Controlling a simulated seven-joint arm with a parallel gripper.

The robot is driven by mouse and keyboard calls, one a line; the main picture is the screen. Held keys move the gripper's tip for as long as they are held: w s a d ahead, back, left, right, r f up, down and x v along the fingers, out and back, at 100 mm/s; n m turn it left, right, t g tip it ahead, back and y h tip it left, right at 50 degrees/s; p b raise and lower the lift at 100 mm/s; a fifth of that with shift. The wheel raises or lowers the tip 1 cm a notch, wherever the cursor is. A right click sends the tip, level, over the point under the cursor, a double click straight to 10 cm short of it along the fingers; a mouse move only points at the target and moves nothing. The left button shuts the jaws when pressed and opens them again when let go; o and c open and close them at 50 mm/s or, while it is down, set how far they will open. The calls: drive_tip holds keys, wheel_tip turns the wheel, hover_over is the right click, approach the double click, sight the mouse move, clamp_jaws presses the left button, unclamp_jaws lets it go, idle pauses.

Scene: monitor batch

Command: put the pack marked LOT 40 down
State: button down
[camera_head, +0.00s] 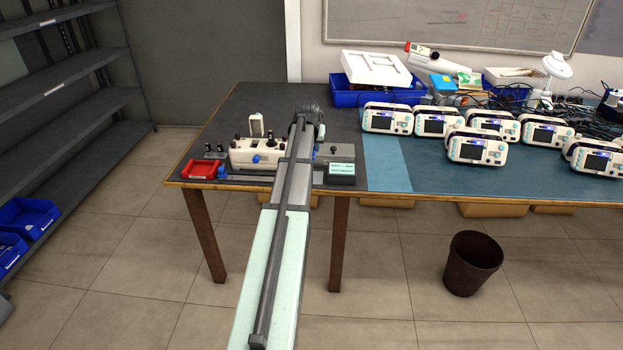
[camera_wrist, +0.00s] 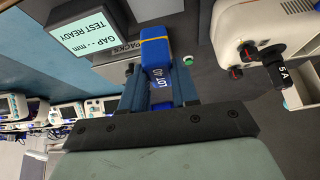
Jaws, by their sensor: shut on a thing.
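In the wrist view, my gripper (camera_wrist: 156,92) is shut on a small blue pack (camera_wrist: 155,55) with a thin yellow-orange band.
A cream tester (camera_head: 258,154) and red tray (camera_head: 201,169) stand left. Several monitors (camera_head: 478,148) fill the table's right; a blue strip (camera_head: 388,165) before them is bare.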

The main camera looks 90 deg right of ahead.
drive_tip(key=shift+w+d+r+n, duration=0.1)
drive_tip(key=shift+d+n, duration=0.2)
drive_tip(key=shift+f, duration=4.95)
drive_tip(key=c, duration=0.8)
unclamp_jaws()
drive_tip(key=shift+f, duration=0.15)
drive_tip(key=shift+c, duration=0.2)
drive_tip(key=v, duration=1.2)
